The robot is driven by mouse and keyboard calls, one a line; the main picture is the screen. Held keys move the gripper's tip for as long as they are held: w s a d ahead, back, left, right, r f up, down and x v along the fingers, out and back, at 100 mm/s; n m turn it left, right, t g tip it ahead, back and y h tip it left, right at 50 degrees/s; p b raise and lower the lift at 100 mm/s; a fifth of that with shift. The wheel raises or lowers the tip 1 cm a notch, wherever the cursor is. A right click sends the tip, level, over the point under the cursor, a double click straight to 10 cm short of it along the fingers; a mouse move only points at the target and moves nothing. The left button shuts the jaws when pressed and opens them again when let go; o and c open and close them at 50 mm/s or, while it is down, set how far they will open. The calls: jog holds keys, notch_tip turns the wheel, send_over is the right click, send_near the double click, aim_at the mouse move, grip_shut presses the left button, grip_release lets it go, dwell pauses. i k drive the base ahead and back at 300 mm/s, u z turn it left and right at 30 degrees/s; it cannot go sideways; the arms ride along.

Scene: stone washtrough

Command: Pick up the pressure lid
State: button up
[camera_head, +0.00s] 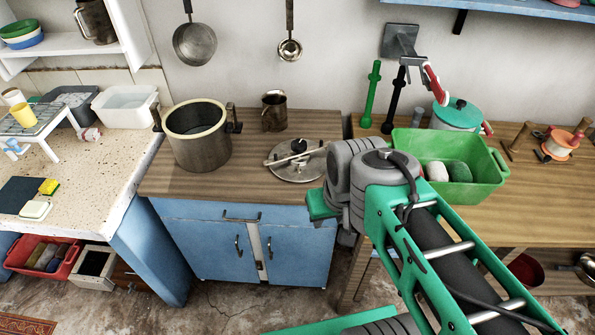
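The pressure lid (293,173) is a round grey metal lid with a dark knob and a bar across its top. It lies flat on the wooden counter, to the right of the open pressure pot (203,150). My green and grey arm reaches in from the lower right, and its grey joints show just right of the lid in the picture. The lid is mostly uncovered. My gripper's fingers do not show, so I cannot see where they are or what they hold.
A dark metal mug (274,112) stands behind the lid. A green basin (489,177) with items in it and a teal-lidded pot (457,114) stand on the right counter (480,225). A pan (195,45) and ladle (289,50) hang on the wall. The counter front before the lid is clear.

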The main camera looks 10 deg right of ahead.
aim_at(307, 167)
jog(key=u, duration=1.2)
jog(key=i, duration=0.75)
jog(key=u, duration=0.4)
